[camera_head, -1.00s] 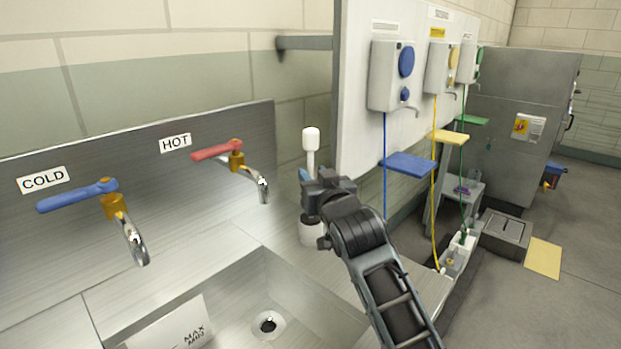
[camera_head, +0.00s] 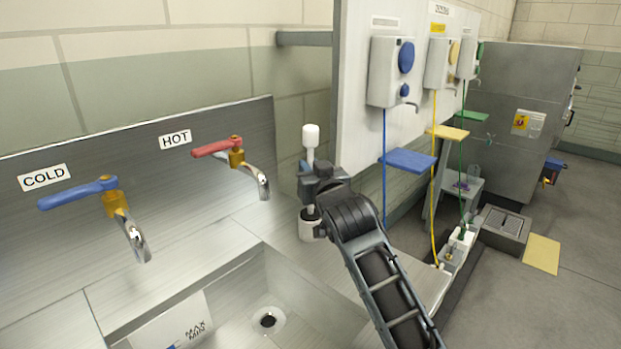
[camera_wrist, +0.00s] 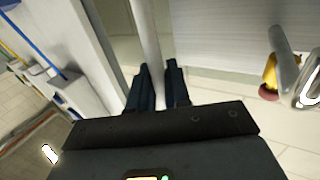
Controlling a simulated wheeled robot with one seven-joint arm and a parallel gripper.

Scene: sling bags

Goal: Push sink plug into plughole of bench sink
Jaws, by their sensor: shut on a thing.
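The steel bench sink (camera_head: 215,255) is at lower left, with its round plughole (camera_head: 268,320) in the basin floor, open and uncovered. I cannot make out a sink plug in either view. My gripper (camera_head: 308,172) is above the bench at the sink's far right corner. It is shut on an upright white handle (camera_head: 311,137) with a thick white top. In the wrist view the pale shaft (camera_wrist: 148,45) runs between the dark fingers (camera_wrist: 158,72). Below my gripper stands a white pot (camera_head: 310,230) with a dark opening; the handle's lower end is mostly hidden.
The cold tap (camera_head: 115,210) and hot tap (camera_head: 238,165) hang over the sink. A white panel (camera_head: 360,90) with dispensers stands behind my arm, with a blue shelf (camera_head: 408,160) low on it. A sheet marked MAX MIN (camera_head: 185,325) is at the basin's left.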

